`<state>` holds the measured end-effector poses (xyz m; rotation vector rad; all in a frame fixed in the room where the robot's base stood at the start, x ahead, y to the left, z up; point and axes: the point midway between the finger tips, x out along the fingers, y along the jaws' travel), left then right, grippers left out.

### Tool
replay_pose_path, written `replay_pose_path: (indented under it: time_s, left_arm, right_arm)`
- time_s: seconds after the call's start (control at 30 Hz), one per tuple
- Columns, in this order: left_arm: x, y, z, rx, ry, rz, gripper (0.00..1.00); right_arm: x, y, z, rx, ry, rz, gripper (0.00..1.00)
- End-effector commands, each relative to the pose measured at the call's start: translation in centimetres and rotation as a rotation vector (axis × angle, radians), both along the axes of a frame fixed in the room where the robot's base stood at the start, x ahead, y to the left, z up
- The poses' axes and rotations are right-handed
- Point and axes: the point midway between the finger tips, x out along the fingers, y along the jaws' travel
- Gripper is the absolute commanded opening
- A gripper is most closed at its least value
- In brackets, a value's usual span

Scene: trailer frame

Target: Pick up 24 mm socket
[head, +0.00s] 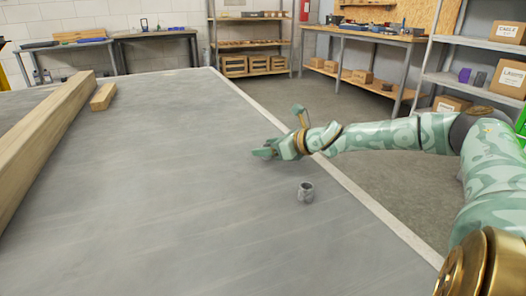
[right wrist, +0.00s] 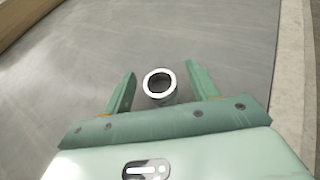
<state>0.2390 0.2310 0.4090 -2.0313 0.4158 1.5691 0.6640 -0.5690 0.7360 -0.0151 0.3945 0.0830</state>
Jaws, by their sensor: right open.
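The 24 mm socket (head: 306,193) is a small grey metal cylinder standing upright on the grey table top in the head view. In the right wrist view the socket (right wrist: 161,98) shows its bright round rim and dark opening. My right gripper (head: 265,152) is above the table, up and to the left of the socket in the head view. In the right wrist view its two green fingers (right wrist: 161,76) are apart, with the socket showing in the gap between them. I see no contact between fingers and socket. My left gripper is not in view.
A long wooden beam (head: 43,139) lies along the left of the table, with a short wood block (head: 103,97) beside it. The table's pale right edge (head: 370,203) passes under my right arm. The table around the socket is clear. Shelves and benches stand farther back.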

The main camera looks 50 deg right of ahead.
Motion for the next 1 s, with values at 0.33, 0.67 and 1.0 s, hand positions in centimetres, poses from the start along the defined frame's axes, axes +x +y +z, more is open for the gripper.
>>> replay_pose_path:
  time_s: [0.33, 0.67, 1.0]
  left_arm:
    - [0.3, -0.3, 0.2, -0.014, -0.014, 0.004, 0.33]
    - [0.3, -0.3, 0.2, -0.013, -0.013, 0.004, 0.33]
    - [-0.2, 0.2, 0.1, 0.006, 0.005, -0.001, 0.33]
  right_arm:
    - [0.1, 0.0, 0.1, -0.001, -0.001, 0.0, 0.45]
    - [0.1, 0.0, 0.1, -0.001, -0.001, 0.0, 0.04]
    - [0.1, 0.0, 2.3, -0.004, -0.002, 0.001, 0.04]
